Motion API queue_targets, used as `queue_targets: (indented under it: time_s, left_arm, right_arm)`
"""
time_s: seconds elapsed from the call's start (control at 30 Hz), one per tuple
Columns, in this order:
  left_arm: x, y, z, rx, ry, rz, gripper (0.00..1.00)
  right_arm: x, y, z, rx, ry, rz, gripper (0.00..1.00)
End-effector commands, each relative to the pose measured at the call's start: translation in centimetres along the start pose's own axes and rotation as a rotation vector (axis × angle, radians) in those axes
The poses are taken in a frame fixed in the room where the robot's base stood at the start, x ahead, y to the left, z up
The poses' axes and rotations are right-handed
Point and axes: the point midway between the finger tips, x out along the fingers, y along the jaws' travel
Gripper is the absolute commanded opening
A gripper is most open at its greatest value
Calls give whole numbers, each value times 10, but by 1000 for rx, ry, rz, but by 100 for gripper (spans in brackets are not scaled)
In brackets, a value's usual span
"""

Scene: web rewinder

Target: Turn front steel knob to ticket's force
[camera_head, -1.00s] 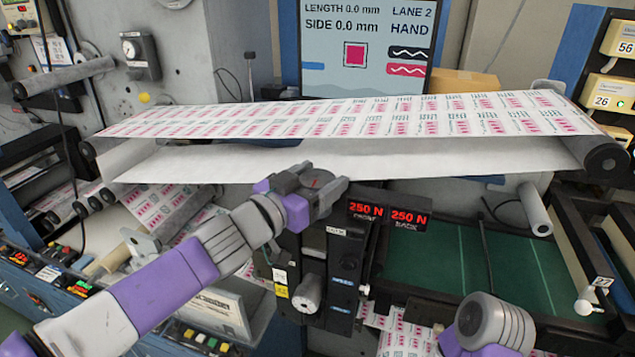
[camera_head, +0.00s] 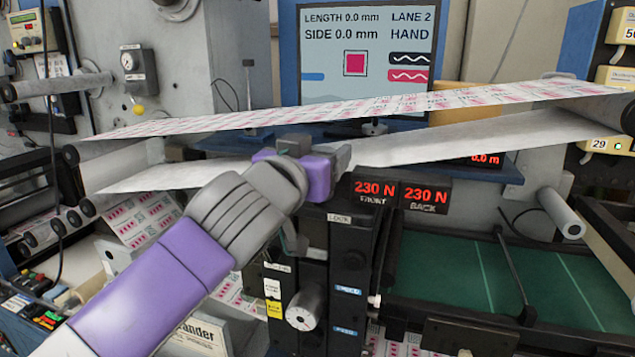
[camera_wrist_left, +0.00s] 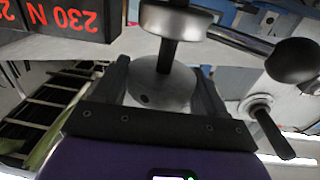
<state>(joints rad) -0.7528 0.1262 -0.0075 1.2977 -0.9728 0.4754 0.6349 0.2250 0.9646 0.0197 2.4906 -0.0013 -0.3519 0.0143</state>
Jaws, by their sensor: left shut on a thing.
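My left gripper (camera_head: 325,155) is at the top of the black column, just left of the force displays. In the left wrist view the round steel knob (camera_wrist_left: 160,88) sits between its two fingers (camera_wrist_left: 165,100), which are shut on it. In the head view the gripper and wrist hide the knob. The red front display (camera_head: 373,190) reads 230 N, and the back display (camera_head: 426,194) also reads 230 N. The front one also shows upside down in the left wrist view (camera_wrist_left: 70,15). I cannot make out a force ticket. My right gripper is out of view.
The printed label web (camera_head: 400,107) stretches across just above my left gripper. A second grey knob (camera_head: 306,307) is lower on the column. A lever with a dark ball (camera_wrist_left: 293,62) is close to the fingers. The screen (camera_head: 362,50) stands behind. A green bed (camera_head: 500,275) lies at right.

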Motion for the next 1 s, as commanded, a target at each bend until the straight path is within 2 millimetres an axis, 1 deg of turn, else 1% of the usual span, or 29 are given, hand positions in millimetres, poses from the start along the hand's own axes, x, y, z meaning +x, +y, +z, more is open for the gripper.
queue_targets:
  time_s: [0.03,0.2,0.37,0.57,0.77,1.0]
  left_arm:
    - [1,2,6,-2,-1,-14,42]
    - [0,2,5,-4,-3,-78,42]
    - [1,2,5,-4,-6,-149,42]
    - [1,4,5,-5,-6,-287,42]
    - [2,4,3,-4,-8,-478,42]
    - [2,3,1,-1,-11,-675,42]
  right_arm:
    - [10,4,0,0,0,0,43]
    - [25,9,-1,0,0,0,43]
    - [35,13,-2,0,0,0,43]
    - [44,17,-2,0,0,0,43]
    - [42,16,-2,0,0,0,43]
    - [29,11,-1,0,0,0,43]
